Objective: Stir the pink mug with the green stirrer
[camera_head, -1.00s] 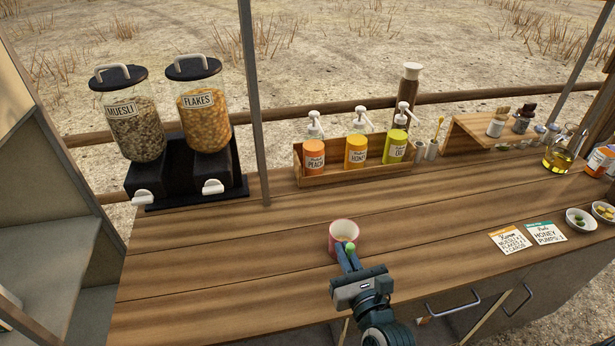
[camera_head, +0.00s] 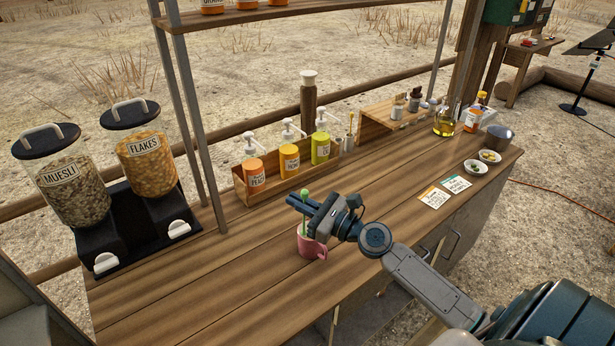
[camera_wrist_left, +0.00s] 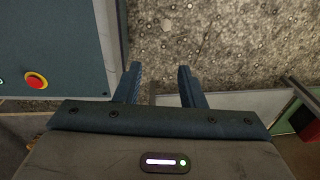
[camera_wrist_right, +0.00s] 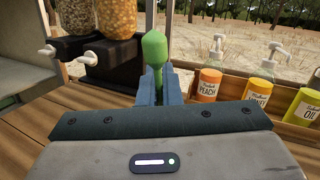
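The pink mug (camera_head: 312,246) stands upright on the wooden counter in the head view, its handle towards the right. The green stirrer (camera_head: 306,194) stands upright above it, with its round green knob on top and its lower part going down into the mug. My right gripper (camera_head: 302,205) is over the mug and shut on the stirrer just below the knob. In the right wrist view the green stirrer (camera_wrist_right: 154,55) rises between the fingertips. The stirrer's lower end is hidden. My left gripper (camera_wrist_left: 160,82) is open and empty, away from the counter, above gravelly ground.
Muesli (camera_head: 62,180) and flakes (camera_head: 146,155) dispensers stand at the left. A wooden rack (camera_head: 300,178) of pump bottles is behind the mug. Two cards (camera_head: 434,198), small bowls (camera_head: 476,166) and an oil flask (camera_head: 444,124) are further right. The counter around the mug is clear.

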